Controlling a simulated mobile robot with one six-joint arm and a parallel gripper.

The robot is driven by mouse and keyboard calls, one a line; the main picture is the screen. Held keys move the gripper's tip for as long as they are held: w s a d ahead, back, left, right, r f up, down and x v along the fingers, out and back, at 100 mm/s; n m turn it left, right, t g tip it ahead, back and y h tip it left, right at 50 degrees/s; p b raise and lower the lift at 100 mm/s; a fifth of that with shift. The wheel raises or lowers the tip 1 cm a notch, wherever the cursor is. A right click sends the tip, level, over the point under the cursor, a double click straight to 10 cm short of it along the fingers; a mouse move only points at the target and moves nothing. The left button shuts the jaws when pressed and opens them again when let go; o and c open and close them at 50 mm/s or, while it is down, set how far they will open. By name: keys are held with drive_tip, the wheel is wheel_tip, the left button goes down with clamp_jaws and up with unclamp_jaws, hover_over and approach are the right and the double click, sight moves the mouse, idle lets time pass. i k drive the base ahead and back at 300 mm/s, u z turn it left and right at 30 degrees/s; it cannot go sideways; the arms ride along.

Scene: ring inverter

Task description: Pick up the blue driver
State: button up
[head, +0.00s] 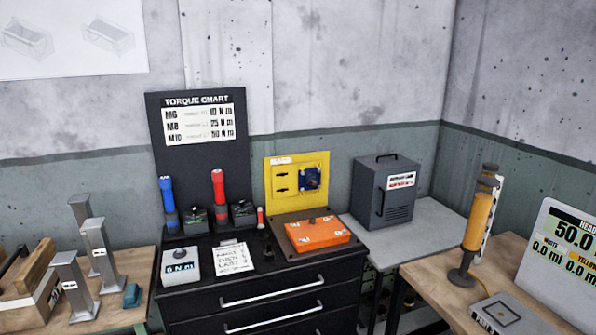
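The blue driver (168,201) stands upright at the left rear of the black drawer cabinet's top, in front of the torque chart board (200,150). Its upper part is blue with a dark band and a lighter tip. Its lower end meets a dark holder on the cabinet. A similar red driver (219,188) stands upright to its right. My gripper is not in this view.
Dark blocks (196,217) sit beside the drivers. A white device (180,266) and a note (234,259) lie in front. An orange box (317,234) is to the right. Metal stands (97,255) are on the wooden bench at left.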

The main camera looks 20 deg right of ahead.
sight(165, 181)
drive_tip(key=z, duration=0.15)
drive_tip(key=i, duration=0.9)
drive_tip(key=z, duration=0.3)
